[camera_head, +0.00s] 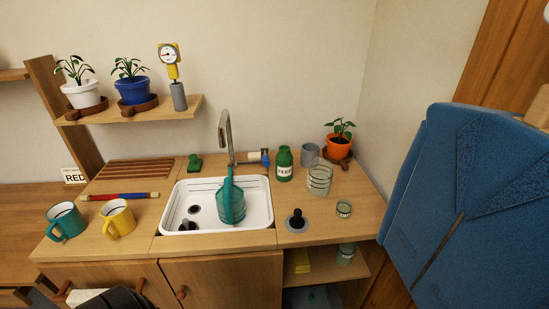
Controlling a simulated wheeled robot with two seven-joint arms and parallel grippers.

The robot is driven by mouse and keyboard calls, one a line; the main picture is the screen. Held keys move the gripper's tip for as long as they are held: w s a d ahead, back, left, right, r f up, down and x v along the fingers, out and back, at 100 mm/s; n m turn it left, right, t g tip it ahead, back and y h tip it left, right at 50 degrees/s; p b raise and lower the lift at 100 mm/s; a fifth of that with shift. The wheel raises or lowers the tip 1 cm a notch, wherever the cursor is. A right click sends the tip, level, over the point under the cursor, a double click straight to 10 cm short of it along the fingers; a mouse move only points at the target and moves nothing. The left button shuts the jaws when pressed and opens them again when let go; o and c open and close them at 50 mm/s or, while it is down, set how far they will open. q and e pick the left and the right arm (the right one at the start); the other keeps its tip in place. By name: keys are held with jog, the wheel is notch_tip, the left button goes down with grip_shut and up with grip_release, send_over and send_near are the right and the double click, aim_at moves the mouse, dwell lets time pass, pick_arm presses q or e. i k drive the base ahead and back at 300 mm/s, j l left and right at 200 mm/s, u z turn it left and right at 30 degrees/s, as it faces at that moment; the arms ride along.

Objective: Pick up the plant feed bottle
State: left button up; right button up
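The plant feed bottle (284,164) is a green bottle with a dark green cap and a white label reading FEED. It stands upright on the wooden counter, just right of the sink's back right corner. Its front is unobstructed. Neither of my grippers can be made out in the head view. A dark shape at the bottom left edge is cut off and cannot be identified.
Left of the bottle are a blue-ended cylinder (258,157) and the tap (227,135). Close on its right stand a grey cup (310,154), a glass jar (319,180) and an orange plant pot (338,147). A teal watering can (231,202) sits in the white sink (262,212). Blue cloth (440,200) hangs right.

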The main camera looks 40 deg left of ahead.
aim_at(284, 159)
jog(key=u, duration=1.05)
